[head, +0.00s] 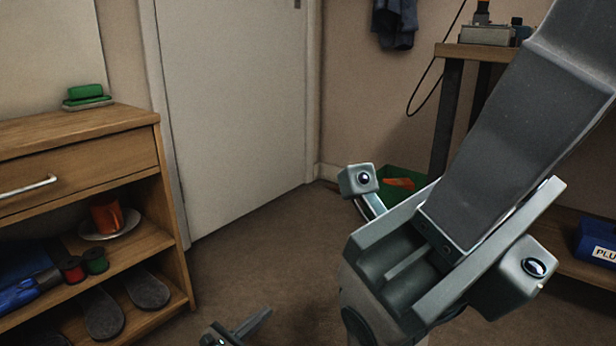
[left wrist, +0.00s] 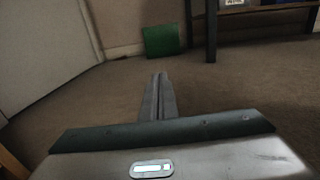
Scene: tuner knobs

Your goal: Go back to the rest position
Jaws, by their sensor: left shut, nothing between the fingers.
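My left gripper (head: 262,316) shows at the bottom edge of the head view, low over the brown carpet, with much of it cut off by the frame. In the left wrist view its two fingers (left wrist: 158,92) lie together, pointing forward over bare carpet. It is shut with nothing between the fingers and touches nothing that I can see. A large grey arm part of mine fills the right side of the head view. My right gripper is not seen in either view.
A wooden cabinet (head: 80,127) with shelves stands at left, beside a white door (head: 235,110). A green bin (head: 405,183) stands by the far wall; it shows in the wrist view (left wrist: 162,40). A table (head: 455,51) with a grey device (head: 487,36) stands at right. The middle carpet is clear.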

